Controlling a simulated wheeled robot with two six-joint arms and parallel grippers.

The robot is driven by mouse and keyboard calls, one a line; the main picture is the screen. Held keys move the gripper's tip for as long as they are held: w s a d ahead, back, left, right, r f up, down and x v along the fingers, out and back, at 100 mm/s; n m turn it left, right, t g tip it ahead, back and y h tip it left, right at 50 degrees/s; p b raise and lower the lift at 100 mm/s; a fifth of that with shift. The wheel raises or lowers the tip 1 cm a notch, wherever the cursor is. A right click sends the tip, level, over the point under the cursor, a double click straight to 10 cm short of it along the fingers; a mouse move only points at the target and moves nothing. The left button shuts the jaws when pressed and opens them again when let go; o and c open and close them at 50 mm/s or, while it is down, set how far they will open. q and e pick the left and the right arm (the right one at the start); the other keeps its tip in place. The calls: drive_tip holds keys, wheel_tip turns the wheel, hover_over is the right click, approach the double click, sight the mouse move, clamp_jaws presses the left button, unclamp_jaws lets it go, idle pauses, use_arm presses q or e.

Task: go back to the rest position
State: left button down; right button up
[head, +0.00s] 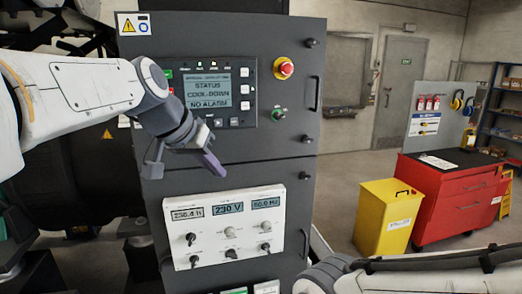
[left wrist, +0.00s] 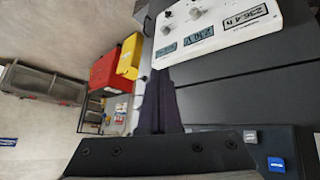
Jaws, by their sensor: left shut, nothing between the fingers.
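My left gripper (head: 212,163) is in front of the dark genset control cabinet (head: 225,165), just below the status screen (head: 208,92). Its fingers are shut with nothing between them. The screen reads STATUS COOL-DOWN, NO ALARM. In the left wrist view the shut fingers (left wrist: 160,105) point toward the cabinet front, with the white meter panel (left wrist: 215,30) beyond them. My right arm crosses the bottom right of the head view; its gripper is not in view.
The meter panel (head: 226,228) with several knobs is below the left gripper. A yellow bin (head: 388,218) and red tool cabinet (head: 455,200) stand at right. Open floor lies before the door (head: 402,88).

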use_arm(q)
drive_tip(key=s+d+f+m+g+b, duration=0.1)
drive_tip(key=s+d+f+g, duration=0.1)
drive_tip(key=s+d+f, duration=0.35)
drive_tip(key=s+d+f+m+g+b, duration=0.1)
drive_tip(key=s+d+f+g, duration=0.1)
drive_tip(key=s+f, duration=0.65)
drive_tip(key=s+a+f+m+g+y+b, duration=0.1)
drive_tip(key=s+f+g+y+b, duration=0.1)
drive_tip(key=s+f, duration=1.2)
drive_tip(key=shift+a+f+m+g+y, duration=0.2)
drive_tip(key=shift+a+m+g+y, duration=0.1)
drive_tip(key=shift+a+y, duration=0.15)
idle(4.8)
